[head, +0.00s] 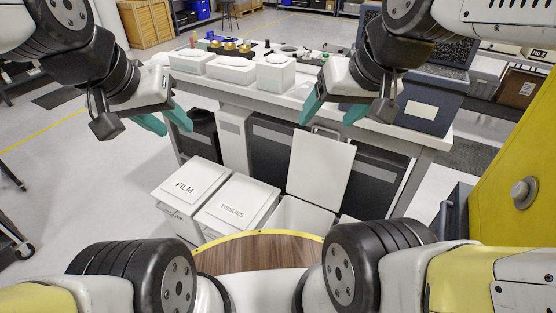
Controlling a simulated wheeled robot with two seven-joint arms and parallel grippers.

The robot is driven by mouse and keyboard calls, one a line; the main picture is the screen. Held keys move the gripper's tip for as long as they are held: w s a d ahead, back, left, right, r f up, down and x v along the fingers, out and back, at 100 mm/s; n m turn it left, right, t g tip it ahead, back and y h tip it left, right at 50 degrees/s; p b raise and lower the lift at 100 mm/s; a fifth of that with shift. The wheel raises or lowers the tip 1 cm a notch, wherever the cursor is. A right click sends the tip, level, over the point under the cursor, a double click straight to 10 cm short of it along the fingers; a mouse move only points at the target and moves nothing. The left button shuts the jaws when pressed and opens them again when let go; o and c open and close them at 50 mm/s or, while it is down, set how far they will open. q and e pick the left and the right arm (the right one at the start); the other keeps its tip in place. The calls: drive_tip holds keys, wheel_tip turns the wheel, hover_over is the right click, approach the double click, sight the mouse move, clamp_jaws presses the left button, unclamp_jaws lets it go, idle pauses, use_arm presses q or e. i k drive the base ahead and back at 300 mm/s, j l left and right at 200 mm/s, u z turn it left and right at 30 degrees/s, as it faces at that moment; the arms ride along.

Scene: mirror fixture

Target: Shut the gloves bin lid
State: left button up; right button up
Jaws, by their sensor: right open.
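Three white bins stand in a row below the bench. The left one has a shut lid marked FILM (185,187), and the middle one a shut lid marked TISSUES (232,208). On the right, a bin (299,214) stands open, its white lid (320,167) raised and leaning back against the bench front. No gloves label is readable on it. My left gripper (177,129) is open and empty, above and left of the bins. My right gripper (326,122) is open and empty, just above the raised lid's top edge in the picture; contact does not show.
The white bench (420,139) behind the bins carries white boxes (275,75) and small fittings. A dark case (420,95) stands at its right end. A yellow panel (515,150) rises at the right. A round wooden top (260,253) lies in front of the bins.

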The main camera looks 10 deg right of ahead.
sight(321, 166)
drive_tip(key=k+j, duration=0.15)
drive_tip(key=k, duration=0.25)
drive_tip(key=k+j, duration=0.15)
drive_tip(key=k, duration=0.25)
drive_tip(key=k+j, duration=0.15)
drive_tip(key=k, duration=0.3)
drive_tip(key=z, duration=0.65)
drive_tip(key=i+j+u, duration=0.1)
drive_tip(key=i+j, duration=0.35)
drive_tip(key=i+j+u, duration=0.15)
drive_tip(key=i+j, duration=0.25)
drive_tip(key=i+j+u, duration=0.1)
drive_tip(key=i+j, duration=0.2)
drive_tip(key=i, duration=0.35)
drive_tip(key=i+j+u, duration=0.15)
drive_tip(key=i+j, duration=0.15)
drive_tip(key=i, duration=0.2)
